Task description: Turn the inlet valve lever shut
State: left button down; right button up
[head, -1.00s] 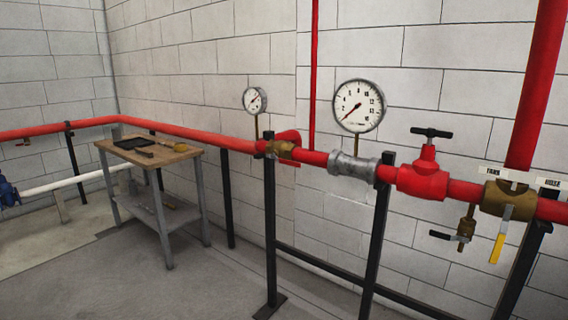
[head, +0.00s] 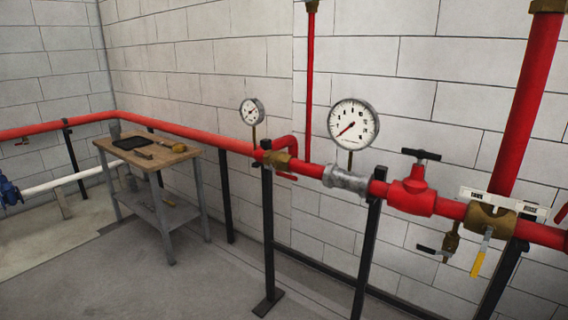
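No label in view names the inlet valve, so I cannot tell which lever it is. A brass valve (head: 277,161) with a red lever (head: 287,177) sits on the red pipe left of the grey coupling; the lever runs roughly along the pipe. Further right, a larger brass valve (head: 490,221) has a yellow-ended lever (head: 478,263) pointing down. Beside it hangs a small brass valve (head: 451,243) with a black lever (head: 428,250) pointing left. A red valve (head: 411,196) with a black T-handle (head: 421,154) stands between them. Neither gripper is in view.
A workbench (head: 185,153) with a black tray (head: 133,143) and tools stands at the left by the wall. Two round gauges (head: 353,124) (head: 252,111) rise above the pipe. Dark posts (head: 268,230) carry the pipe. The grey floor (head: 190,285) in front is clear.

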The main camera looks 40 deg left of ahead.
aim_at(277, 172)
jog(key=i+j+u, duration=0.15)
jog(key=i+j, duration=0.65)
jog(key=i, duration=0.15)
